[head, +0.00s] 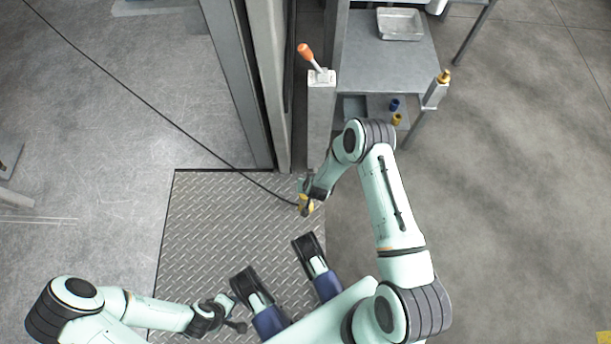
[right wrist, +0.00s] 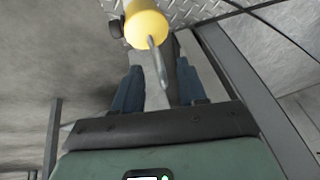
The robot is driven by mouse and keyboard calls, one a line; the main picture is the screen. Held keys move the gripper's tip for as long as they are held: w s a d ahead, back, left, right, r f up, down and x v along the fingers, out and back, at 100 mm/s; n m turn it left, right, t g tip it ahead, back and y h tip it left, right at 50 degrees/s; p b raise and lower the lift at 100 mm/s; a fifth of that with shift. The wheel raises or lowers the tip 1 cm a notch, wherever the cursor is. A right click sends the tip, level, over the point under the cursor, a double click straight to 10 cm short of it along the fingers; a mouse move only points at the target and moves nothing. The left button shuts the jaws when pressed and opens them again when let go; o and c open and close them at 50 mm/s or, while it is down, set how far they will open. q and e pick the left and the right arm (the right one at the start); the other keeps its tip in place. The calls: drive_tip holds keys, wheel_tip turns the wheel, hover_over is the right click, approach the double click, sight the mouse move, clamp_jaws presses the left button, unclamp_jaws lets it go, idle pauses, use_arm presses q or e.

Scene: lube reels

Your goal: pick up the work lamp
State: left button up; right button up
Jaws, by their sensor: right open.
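The work lamp (head: 306,205) is a small yellow body just below my right gripper (head: 305,190) in the head view, with a black cable beside it. In the right wrist view the yellow lamp (right wrist: 147,25) is at the top, and a grey hook-like piece points from it toward my right gripper (right wrist: 158,80). The gripper is open, and its dark fingers lie on either side of that line. I cannot tell whether they touch the lamp. My left gripper (head: 235,325) is low at the front left, away from the lamp; its jaws are too small to read.
A black cable (head: 165,115) runs from the upper left to the lamp. Diamond-plate flooring (head: 200,235) lies below. A grey post (head: 235,80) and a pedestal with an orange-handled lever (head: 305,52) stand behind. A metal table (head: 385,65) with a tray (head: 400,24) is at back right.

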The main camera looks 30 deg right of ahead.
clamp_jaws()
idle(1.3)
